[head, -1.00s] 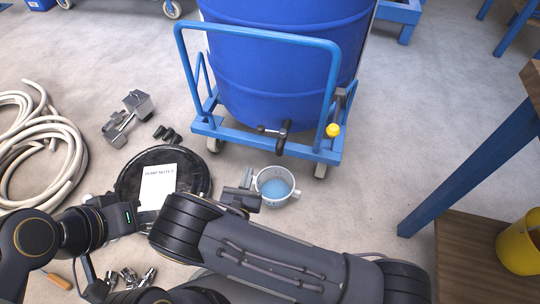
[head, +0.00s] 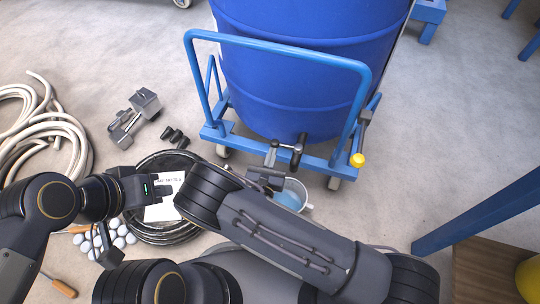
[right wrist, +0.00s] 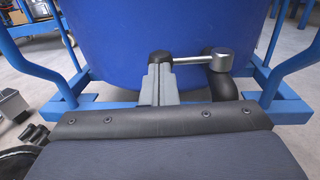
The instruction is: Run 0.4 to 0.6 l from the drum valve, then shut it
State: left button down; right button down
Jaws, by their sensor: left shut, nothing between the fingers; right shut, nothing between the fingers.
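The valve's silver lever (right wrist: 195,60) points sideways to the left, ending in a dark grip (right wrist: 160,57). My right gripper (head: 271,156) is shut and empty; in the right wrist view its fingertips (right wrist: 160,76) are right at the lever's grip, contact unclear. A white container (head: 304,190) with blue liquid (head: 289,199) stands on the floor below, partly hidden by my right arm. No stream is visible. My left gripper (head: 168,189) is shut and empty over a black hose coil.
The blue cart (head: 350,172) has a yellow knob (head: 357,160) at its right. A pale hose (head: 45,130), a grey metal part (head: 145,103) and a black coil (head: 190,232) with a paper sheet (head: 160,211) lie left. A blue-legged table (head: 475,215) stands right.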

jog(key=shift+w+r, duration=0.1)
jog(key=shift+w, duration=0.8)
jog(key=shift+a, duration=0.1)
